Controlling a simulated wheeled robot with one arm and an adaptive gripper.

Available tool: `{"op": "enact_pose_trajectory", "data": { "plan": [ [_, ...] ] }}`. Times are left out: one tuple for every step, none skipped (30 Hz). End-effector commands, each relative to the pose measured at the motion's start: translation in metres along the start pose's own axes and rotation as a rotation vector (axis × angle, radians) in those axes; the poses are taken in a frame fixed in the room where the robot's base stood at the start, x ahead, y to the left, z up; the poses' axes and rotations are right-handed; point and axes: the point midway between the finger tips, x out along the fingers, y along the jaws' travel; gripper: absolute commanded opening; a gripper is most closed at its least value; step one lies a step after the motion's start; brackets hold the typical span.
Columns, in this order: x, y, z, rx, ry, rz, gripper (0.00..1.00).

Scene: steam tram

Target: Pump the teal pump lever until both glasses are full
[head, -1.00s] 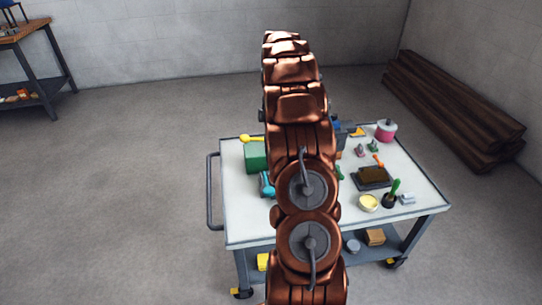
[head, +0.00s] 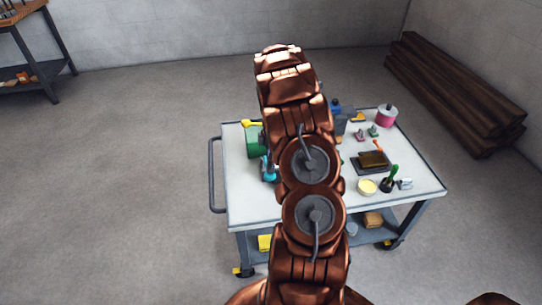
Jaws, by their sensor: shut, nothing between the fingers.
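A teal object (head: 267,171) stands on the left half of the white-topped cart (head: 243,203), partly behind my copper-coloured arm. It may be part of the pump, but I cannot make out a lever. I cannot make out either glass; my arm covers the middle of the cart top. My arm rises through the middle of the head view, and my gripper is not visible at its far end.
A green box (head: 253,142) and a yellow item (head: 251,123) are at the cart's back left. A pink pot (head: 386,116), dark tray (head: 371,163), cream bowl (head: 367,187) and green-handled brush (head: 391,177) are on the right. Planks (head: 455,90) lie beyond; floor left is clear.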

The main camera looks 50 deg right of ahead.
Motion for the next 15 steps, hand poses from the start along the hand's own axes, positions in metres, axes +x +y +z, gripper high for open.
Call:
{"op": "enact_pose_trajectory", "data": {
  "plan": [
    [0.0017,-0.0006,0.0002,0.000,0.000,-0.002,0.00],
    [0.0025,-0.0005,0.0002,0.000,0.000,-0.002,0.00],
    [0.0032,-0.0005,0.0002,0.000,0.000,-0.002,0.00],
    [0.0035,-0.0004,0.0002,0.000,0.000,-0.002,0.00],
    [0.0037,-0.0004,0.0002,0.000,0.000,-0.001,0.00],
    [0.0038,-0.0003,0.0001,0.000,0.000,-0.001,0.00],
    [0.0037,-0.0003,0.0001,0.000,0.000,-0.001,0.00],
    [0.0038,-0.0003,0.0001,0.000,0.000,-0.001,0.00],
    [0.0037,-0.0002,0.0001,0.000,0.000,-0.001,0.00],
    [0.0037,-0.0003,0.0000,0.000,0.000,-0.001,0.00],
    [0.0037,-0.0002,0.0000,0.000,0.000,-0.001,0.00],
    [0.0039,-0.0003,0.0000,0.000,0.000,-0.001,0.00],
    [0.0043,-0.0003,0.0001,0.000,0.000,0.000,0.00],
    [0.0048,-0.0003,0.0001,0.000,0.000,0.003,0.00],
    [0.0059,-0.0005,0.0003,0.000,-0.001,0.008,0.00]
  ]
}}
